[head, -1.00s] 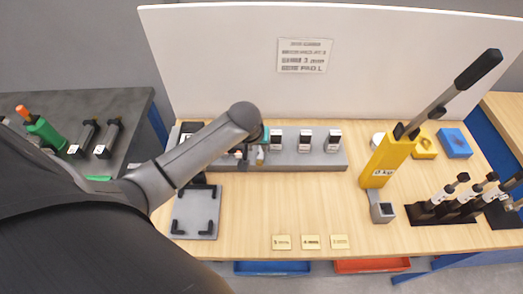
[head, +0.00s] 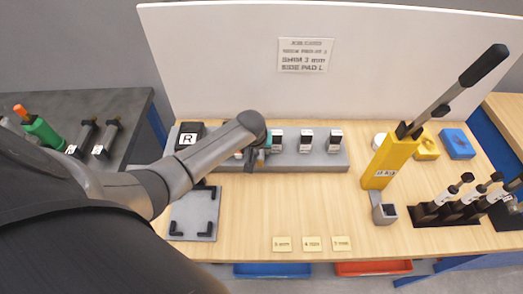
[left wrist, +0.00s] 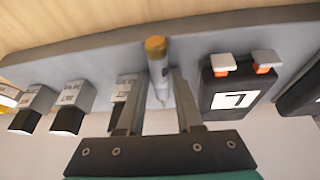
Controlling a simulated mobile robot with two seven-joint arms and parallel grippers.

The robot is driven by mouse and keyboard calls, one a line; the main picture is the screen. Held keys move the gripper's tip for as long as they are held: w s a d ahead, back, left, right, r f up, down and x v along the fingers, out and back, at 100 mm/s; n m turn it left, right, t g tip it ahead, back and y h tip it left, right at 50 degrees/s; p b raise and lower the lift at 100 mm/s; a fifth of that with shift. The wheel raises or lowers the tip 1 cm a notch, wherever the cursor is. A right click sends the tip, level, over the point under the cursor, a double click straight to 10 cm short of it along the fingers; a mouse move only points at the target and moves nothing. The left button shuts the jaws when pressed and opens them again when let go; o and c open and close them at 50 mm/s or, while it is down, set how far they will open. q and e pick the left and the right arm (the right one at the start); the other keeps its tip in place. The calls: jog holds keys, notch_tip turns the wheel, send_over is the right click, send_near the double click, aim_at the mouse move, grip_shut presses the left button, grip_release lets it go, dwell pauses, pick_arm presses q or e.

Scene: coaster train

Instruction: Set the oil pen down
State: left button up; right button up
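The oil pen (left wrist: 158,70), pale with an amber end, shows in the left wrist view between the two fingers of my left gripper (left wrist: 157,88). The fingers are close together along its sides, and the amber end sticks out beyond them. In the head view my left gripper (head: 256,157) is over the grey rack (head: 335,160) at the back of the table. The pen is hard to make out there behind the gripper. I cannot tell whether the pen touches the rack. My right gripper is not in view.
Several dark blocks with white labels (head: 305,141) stand on the rack, and a block marked R (head: 188,134) is at its left end. A grey fixture plate (head: 194,217) lies in front. A yellow lever tool (head: 388,160) stands at right.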

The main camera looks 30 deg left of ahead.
pick_arm(q)
jog(key=shift+c, duration=0.3)
grip_shut()
jog(key=shift+r, duration=0.15)
